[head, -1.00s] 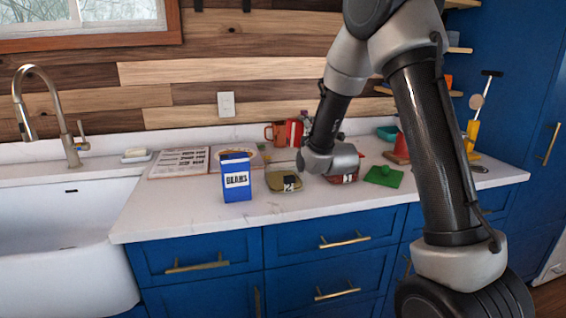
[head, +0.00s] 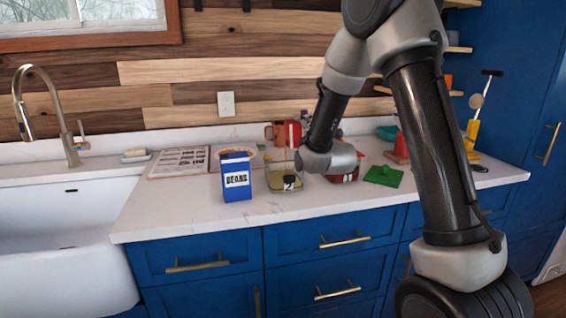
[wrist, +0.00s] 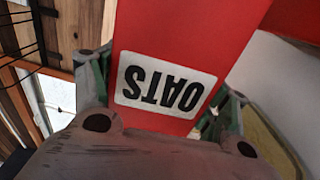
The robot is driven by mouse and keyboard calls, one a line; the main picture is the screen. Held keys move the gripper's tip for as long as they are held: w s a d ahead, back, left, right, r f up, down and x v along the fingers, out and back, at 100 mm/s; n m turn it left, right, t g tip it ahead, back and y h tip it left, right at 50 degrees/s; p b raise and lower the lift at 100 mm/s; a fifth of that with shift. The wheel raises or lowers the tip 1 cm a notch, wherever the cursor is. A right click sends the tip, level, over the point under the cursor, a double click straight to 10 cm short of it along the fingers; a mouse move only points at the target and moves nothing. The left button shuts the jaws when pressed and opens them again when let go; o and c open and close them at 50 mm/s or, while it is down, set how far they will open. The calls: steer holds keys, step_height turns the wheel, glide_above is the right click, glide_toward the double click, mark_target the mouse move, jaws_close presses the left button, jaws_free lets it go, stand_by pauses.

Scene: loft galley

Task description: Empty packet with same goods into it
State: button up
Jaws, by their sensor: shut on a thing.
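My gripper (wrist: 160,95) is shut on a red packet (wrist: 190,45) with a white OATS label, which reads upside down in the wrist view. In the head view the red packet (head: 293,132) shows partly behind my arm; its mouth is hidden. A clear container marked 2 (head: 272,184), with yellowish contents, stands on the counter just left of my wrist. A second container, marked 1 (head: 345,178), with dark red contents, is partly hidden by my wrist. A blue BEANS packet (head: 237,180) stands upright left of container 2.
A green square item (head: 384,175) lies right of the containers. A printed sheet (head: 180,162) lies by the sink (head: 60,220). An orange-brown mug (head: 275,133) and a bowl (head: 222,154) stand behind. The front left counter is clear.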

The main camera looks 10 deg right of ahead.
mark_target(297, 135)
steer(key=shift+a+f+n+p, duration=0.15)
steer(key=shift+n+p, duration=0.15)
steer(key=shift+n, duration=0.2)
stand_by(0.7)
steer(key=shift+a+r+n, duration=0.35)
steer(key=shift+a+n, duration=0.05)
steer(key=shift+n, duration=0.5)
stand_by(1.3)
steer(key=shift+a+f+n, duration=0.4)
steer(key=shift+f+n, duration=0.05)
steer(key=shift+n, duration=0.35)
stand_by(1.4)
steer(key=shift+s+a+r+n+p, duration=0.1)
steer(key=shift+a+r+n+p, duration=0.15)
steer(key=shift+n, duration=0.3)
steer(key=shift+a+r+n+p, duration=0.15)
steer(key=shift+a+n, duration=0.2)
steer(key=shift+n, duration=0.2)
stand_by(1.0)
steer(key=shift+d+f, duration=0.1)
steer(key=shift+f, duration=0.05)
